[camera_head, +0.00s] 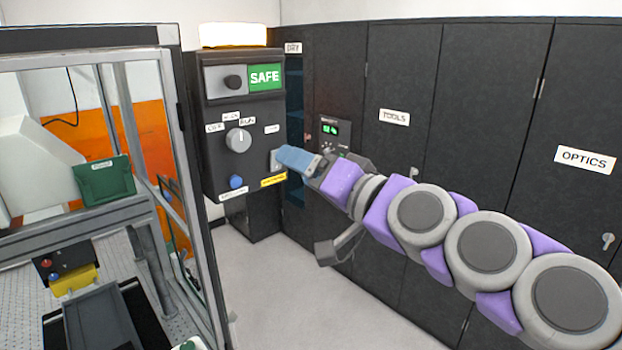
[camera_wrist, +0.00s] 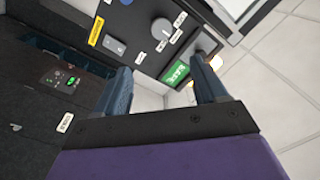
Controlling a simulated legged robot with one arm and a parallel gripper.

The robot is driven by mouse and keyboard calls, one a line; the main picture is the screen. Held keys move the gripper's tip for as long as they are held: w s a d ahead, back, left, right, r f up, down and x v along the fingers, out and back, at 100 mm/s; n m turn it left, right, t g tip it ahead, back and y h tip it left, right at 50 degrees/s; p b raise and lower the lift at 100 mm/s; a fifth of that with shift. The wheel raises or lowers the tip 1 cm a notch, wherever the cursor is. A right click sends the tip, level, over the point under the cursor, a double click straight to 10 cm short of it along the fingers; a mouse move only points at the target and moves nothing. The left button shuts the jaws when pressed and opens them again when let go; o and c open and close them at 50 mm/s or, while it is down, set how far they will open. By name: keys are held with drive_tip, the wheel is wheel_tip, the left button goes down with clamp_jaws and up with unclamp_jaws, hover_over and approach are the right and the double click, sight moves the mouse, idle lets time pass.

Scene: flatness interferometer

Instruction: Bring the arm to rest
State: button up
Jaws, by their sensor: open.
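My gripper (camera_head: 282,158) is at the end of my purple and grey arm, which reaches in from the right in the head view. Its blue fingers are beside the right edge of the dark control box (camera_head: 228,173). In the wrist view the two fingers of my gripper (camera_wrist: 164,88) stand apart with nothing between them. The control box with its grey knob (camera_wrist: 161,28) and green SAFE sign (camera_wrist: 176,73) shows beyond the fingers. I cannot tell whether a finger touches the box.
Dark cabinets labelled TOOLS (camera_head: 394,117) and OPTICS (camera_head: 585,160) stand behind my arm. A lit lamp (camera_head: 234,35) sits on the box. Pale floor (camera_head: 290,300) is clear below.

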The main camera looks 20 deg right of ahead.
drive_tip(key=shift+s+d, duration=0.15)
drive_tip(key=shift+s, duration=0.35)
drive_tip(key=s+a+f+n+g+b, duration=0.2)
drive_tip(key=a+f+g, duration=0.15)
drive_tip(key=f, duration=0.55)
drive_tip(key=s+a+f+n+g+b, duration=0.1)
drive_tip(key=s+a+f+g+b, duration=0.15)
drive_tip(key=a+f, duration=0.45)
drive_tip(key=s+a+f+n+g+b, duration=0.2)
drive_tip(key=f+g, duration=0.2)
drive_tip(key=f, duration=0.7)
drive_tip(key=s+d+f+g+h+b, duration=0.3)
drive_tip(key=s+f+g, duration=0.1)
drive_tip(key=s+f, duration=0.5)
drive_tip(key=s+d+f+g+h+b, duration=0.3)
drive_tip(key=s+f+g, duration=0.2)
drive_tip(key=s+f, duration=0.4)
wheel_tip(320, 180, down, 2)
drive_tip(key=shift+s+f, duration=0.1)
drive_tip(key=shift+s, duration=0.25)
